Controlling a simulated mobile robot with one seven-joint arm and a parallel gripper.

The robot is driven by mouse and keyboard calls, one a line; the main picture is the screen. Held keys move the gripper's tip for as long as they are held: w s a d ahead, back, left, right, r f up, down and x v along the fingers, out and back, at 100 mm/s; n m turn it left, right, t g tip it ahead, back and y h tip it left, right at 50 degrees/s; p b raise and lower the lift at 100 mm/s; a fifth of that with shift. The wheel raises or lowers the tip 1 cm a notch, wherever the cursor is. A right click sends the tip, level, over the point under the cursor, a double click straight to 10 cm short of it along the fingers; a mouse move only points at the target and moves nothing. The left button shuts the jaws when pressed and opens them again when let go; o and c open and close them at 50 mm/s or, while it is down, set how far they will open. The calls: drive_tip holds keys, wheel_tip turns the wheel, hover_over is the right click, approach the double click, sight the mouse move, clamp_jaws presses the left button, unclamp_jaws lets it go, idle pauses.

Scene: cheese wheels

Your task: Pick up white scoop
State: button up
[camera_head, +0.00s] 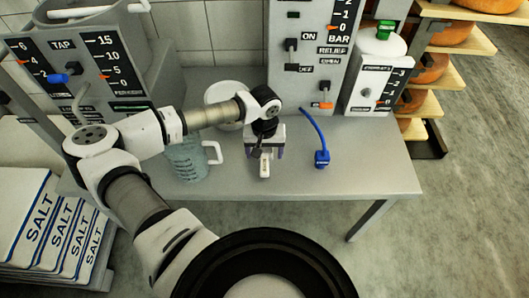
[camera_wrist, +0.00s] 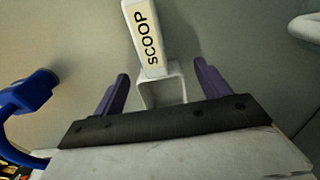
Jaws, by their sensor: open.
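The white scoop (camera_wrist: 146,30) has a handle labelled SCOOP, seen in the wrist view pointing away from my gripper. In the head view the scoop (camera_head: 264,170) shows as a small pale piece near the front of the grey table (camera_head: 370,170). My gripper (camera_wrist: 162,84) is open, with its purple fingers apart on either side of the scoop's square white frame and no clear contact. The lower end of the scoop is hidden by the gripper body. In the head view my gripper (camera_head: 264,152) is over the table, with the scoop just in front of it.
A clear measuring jug (camera_head: 188,160) stands left of my gripper, partly behind my arm. A blue hose piece (camera_head: 322,158) is to the right. A white round container (camera_head: 222,92) and control panels (camera_head: 305,50) stand behind. The table's right side is clear.

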drive_tip(key=shift+f, duration=0.1)
drive_tip(key=c, duration=1)
drive_tip(key=shift+c, duration=0.2)
wheel_tip(320, 180, up, 20)
drive_tip(key=b, duration=0.3)
